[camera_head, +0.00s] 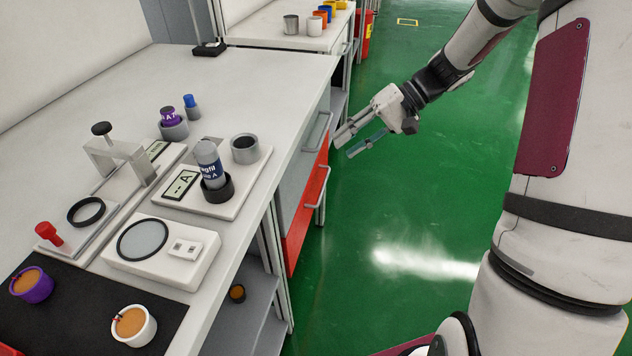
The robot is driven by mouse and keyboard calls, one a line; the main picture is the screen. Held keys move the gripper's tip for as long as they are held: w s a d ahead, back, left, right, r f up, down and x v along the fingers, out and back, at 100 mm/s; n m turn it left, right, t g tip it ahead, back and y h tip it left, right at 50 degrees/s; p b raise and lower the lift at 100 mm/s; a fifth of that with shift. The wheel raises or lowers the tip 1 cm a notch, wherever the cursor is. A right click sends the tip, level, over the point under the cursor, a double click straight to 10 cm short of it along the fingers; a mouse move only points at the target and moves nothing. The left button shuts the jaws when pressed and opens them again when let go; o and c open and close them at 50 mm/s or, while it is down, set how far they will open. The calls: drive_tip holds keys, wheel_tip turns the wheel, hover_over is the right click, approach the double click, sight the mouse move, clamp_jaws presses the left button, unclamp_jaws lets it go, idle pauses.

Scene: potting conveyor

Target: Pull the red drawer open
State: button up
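The red drawer (302,218) is in the cabinet under the white bench, at the centre of the head view. Its front looks flush with the cabinet, and a grey bar handle (321,187) stands out from it. My gripper (346,146) is in the aisle, above and to the right of the red drawer's handle in the picture. Its two fingers are apart with nothing between them. They point left towards the cabinet and look apart from the handle. A grey drawer with its own handle (317,131) is above the red one.
The white bench (265,80) carries a scale-like device (160,252), a bottle (209,162) in a black ring, a metal cup (245,148) and several pots. An open shelf (245,310) lies below. The green floor (420,210) to the right is clear.

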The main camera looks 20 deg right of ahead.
drive_tip(key=w+d+f+m+t+y+b, duration=0.1)
drive_tip(key=w+d+f+b, duration=0.15)
drive_tip(key=f, duration=0.45)
drive_tip(key=w+d+f+m+t+y+b, duration=0.1)
drive_tip(key=w+d+f+t+b, duration=0.15)
drive_tip(key=f, duration=0.45)
drive_tip(key=m+t+y+b, duration=0.2)
drive_tip(key=t+b, duration=0.1)
drive_tip(key=b, duration=0.1)
approach(324, 184)
drive_tip(key=b+x, duration=0.1)
drive_tip(key=x, duration=0.2)
drive_tip(key=b+x, duration=0.1)
drive_tip(key=x, duration=0.2)
drive_tip(key=b+x, duration=0.1)
drive_tip(key=x, duration=0.3)
drive_tip(key=shift+f+b, duration=0.3)
drive_tip(key=shift+b, duration=0.1)
clamp_jaws()
